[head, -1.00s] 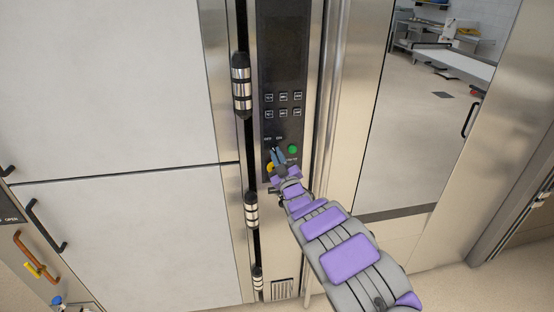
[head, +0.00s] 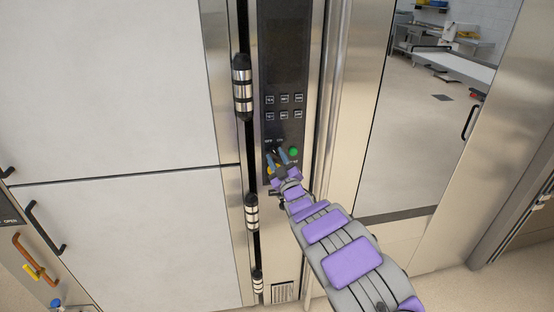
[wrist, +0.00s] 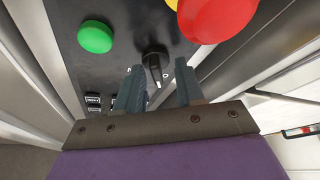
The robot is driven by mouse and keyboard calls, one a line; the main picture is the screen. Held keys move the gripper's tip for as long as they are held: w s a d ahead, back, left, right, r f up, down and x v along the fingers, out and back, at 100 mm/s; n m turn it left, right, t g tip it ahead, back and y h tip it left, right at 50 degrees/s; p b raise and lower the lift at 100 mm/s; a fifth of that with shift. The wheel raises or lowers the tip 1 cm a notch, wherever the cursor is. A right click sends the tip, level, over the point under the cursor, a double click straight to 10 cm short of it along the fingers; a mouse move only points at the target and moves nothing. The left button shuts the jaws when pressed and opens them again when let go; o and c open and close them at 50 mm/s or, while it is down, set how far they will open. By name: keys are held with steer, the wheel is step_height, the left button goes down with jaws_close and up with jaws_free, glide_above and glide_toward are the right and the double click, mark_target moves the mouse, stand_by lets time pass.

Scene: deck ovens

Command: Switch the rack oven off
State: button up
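The rack oven's dark control panel (head: 285,60) stands upright ahead of me, with an OFF/ON label low on it. A black rotary switch (wrist: 154,62) with a pale pointer mark shows in the wrist view, between a green button (wrist: 95,37) and a red mushroom button (wrist: 216,16) on a yellow base. The green button also shows in the head view (head: 293,152). My gripper (wrist: 158,78) is open, with its two fingers spread on either side of the switch; contact cannot be told. In the head view my gripper (head: 277,153) covers the switch.
Rows of small panel buttons (head: 284,107) sit above the switch. A vertical metal bar (head: 334,80) runs close to the right of the panel. Black-and-chrome hinges (head: 242,85) stick out on the left. A glass door (head: 420,130) is further right.

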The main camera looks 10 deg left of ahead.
steer(key=shift+d, duration=0.15)
steer(key=v, duration=1.7)
steer(key=shift+f, duration=0.15)
steer(key=shift+s, duration=0.1)
